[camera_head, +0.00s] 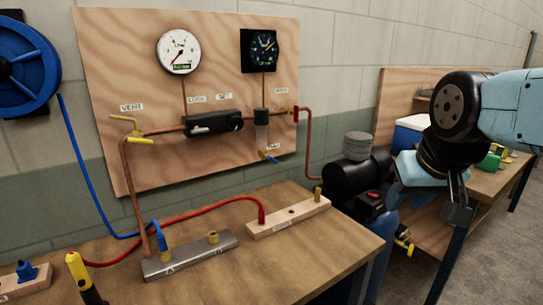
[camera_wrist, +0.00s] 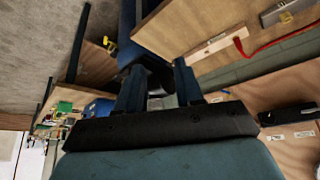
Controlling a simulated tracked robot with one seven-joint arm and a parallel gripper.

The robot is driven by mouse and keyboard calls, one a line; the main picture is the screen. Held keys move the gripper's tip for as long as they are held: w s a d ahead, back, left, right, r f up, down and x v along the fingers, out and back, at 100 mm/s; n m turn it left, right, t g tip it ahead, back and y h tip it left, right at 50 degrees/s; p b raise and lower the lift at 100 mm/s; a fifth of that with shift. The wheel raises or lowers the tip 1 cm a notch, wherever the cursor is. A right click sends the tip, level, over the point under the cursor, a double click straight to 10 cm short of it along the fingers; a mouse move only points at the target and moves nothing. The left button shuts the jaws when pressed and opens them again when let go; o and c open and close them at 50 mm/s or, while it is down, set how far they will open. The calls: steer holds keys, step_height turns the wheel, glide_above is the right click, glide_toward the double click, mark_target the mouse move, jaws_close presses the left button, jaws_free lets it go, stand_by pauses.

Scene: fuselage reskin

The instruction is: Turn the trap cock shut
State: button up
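The trap cock (camera_head: 269,157) sits at the bottom of the small trap on the plywood wall panel, beside a small label. Its blue lever slants down to the right; its exact setting is too small to tell. My gripper (camera_head: 458,205) hangs at the right of the head view, well apart from the panel and pointing down. In the wrist view my gripper (camera_wrist: 158,85) has its two dark fingers spread with nothing held between them. I cannot make out the trap cock in the wrist view.
The panel carries two gauges (camera_head: 179,52), copper pipes, a black regulator (camera_head: 213,122), a yellow vent lever (camera_head: 128,122) and a red lever (camera_head: 295,114). The wooden bench (camera_head: 330,245) below holds fittings and a red hose (camera_head: 190,215). A black compressor (camera_head: 355,175) stands between bench and gripper.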

steer(key=shift+w+d, duration=0.1)
steer(key=shift+w, duration=0.3)
steer(key=w+f+n+t, duration=0.1)
steer(key=w+n+t, duration=0.2)
steer(key=w, duration=1.1)
steer(key=n+t+y, duration=0.6)
steer(key=n+y, duration=0.4)
steer(key=n, duration=0.4)
glide_toward(274, 161)
steer(key=x, duration=1.1)
steer(key=shift+w+d, duration=0.1)
steer(key=shift+w, duration=0.05)
steer(key=shift+c, duration=0.5)
